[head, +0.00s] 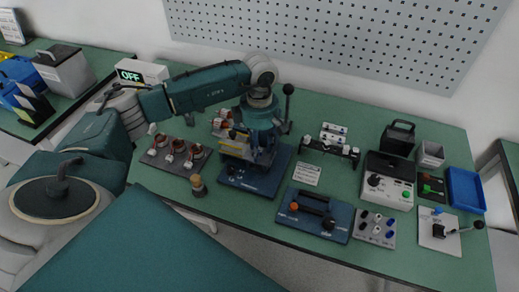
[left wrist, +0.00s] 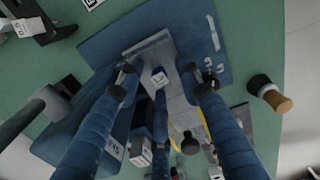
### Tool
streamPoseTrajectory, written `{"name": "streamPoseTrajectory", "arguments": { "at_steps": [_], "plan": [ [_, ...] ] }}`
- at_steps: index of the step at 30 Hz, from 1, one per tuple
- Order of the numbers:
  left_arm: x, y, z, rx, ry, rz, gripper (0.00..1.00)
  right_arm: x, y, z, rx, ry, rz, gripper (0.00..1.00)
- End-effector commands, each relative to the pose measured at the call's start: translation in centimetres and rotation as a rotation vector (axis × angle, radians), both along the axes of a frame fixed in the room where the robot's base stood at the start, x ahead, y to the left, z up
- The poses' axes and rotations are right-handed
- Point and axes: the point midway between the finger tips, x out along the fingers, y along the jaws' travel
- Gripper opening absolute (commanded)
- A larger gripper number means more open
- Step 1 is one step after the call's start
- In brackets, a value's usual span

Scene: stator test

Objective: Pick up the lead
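My left gripper (head: 256,152) is over the fixture on a blue base plate (head: 262,186), pointing down. More small marked cubes (left wrist: 140,148) show lower down, partly hidden by the fingers. I cannot tell for certain which part is the lead. My right gripper is not in view.
Copper-wound stators (head: 178,150) lie on a grey tray left of the fixture. A wooden-handled tool (head: 198,186) stands in front of them. To the right are a blue board with black and orange parts (head: 298,222), a grey instrument (head: 388,186) and a blue tray (head: 465,188).

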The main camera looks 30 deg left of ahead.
Motion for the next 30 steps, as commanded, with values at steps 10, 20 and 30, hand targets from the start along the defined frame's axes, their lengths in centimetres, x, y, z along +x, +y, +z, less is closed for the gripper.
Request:
{"name": "streamPoseTrajectory", "arguments": {
  "at_steps": [10, 20, 30],
  "plan": [
    [0.0, 0.0, -0.3, -0.001, 0.0, -0.001, 0.16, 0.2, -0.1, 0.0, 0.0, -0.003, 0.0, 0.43],
    [0.0, 0.0, -0.3, -0.001, 0.0, -0.001, 0.0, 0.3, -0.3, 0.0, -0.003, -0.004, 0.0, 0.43],
    [0.1, 0.0, 4.1, -0.001, -0.004, -0.002, 0.0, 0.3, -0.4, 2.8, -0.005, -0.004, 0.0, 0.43]
  ]
}}
